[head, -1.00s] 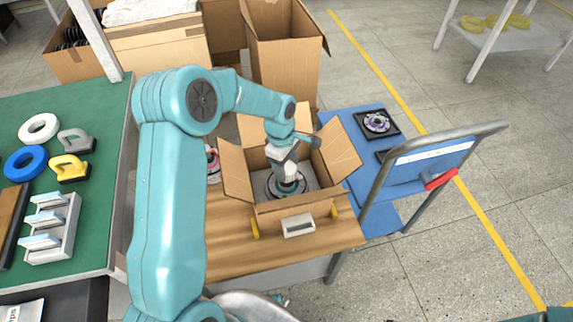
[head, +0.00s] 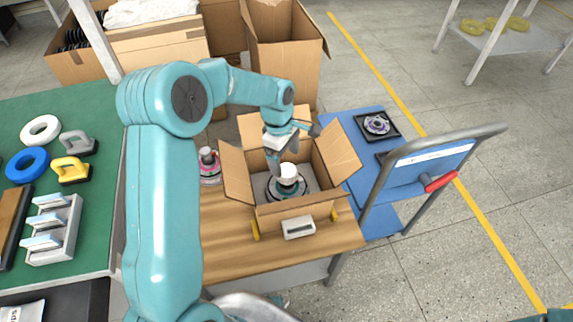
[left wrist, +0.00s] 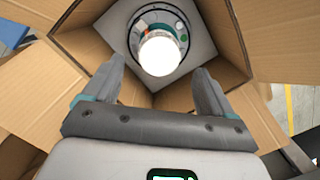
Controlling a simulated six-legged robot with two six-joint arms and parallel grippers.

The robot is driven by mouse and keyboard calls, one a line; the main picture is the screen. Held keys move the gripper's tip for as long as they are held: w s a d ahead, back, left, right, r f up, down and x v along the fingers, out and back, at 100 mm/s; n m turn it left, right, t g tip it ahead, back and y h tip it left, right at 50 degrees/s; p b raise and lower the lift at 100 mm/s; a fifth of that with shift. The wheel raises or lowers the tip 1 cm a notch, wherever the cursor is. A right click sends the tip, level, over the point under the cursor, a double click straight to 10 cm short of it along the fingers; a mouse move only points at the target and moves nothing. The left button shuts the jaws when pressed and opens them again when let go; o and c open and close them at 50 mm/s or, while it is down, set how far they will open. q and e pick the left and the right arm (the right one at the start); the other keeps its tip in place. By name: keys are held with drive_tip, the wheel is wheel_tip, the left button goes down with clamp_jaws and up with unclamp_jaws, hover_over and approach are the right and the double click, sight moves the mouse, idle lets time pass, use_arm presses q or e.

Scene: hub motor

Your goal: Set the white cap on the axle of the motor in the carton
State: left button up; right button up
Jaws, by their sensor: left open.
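The white cap (head: 288,171) stands upright on the middle of the motor (head: 288,187), which lies in the open carton (head: 290,212). The left wrist view shows the cap (left wrist: 160,54) from above, over the centre of the round motor (left wrist: 146,18); the axle is hidden under it. My left gripper (head: 277,160) is open at the carton's mouth, just above and left of the cap in the head view. In the left wrist view its two fingers (left wrist: 159,68) are spread wide, with clear space between them and the cap. My right gripper is not in view.
The carton's flaps (head: 338,154) stand open around the gripper. Another motor-like part (head: 209,168) with a white top is left of the carton on the wooden table (head: 230,240). A blue cart (head: 435,165) stands right. A green bench (head: 100,120) is left.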

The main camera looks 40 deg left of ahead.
use_arm(q)
wheel_tip(320, 180, up, 8)
drive_tip(key=shift+a+f, duration=0.25)
drive_tip(key=shift+a, duration=0.2)
drive_tip(key=shift+p, duration=0.3)
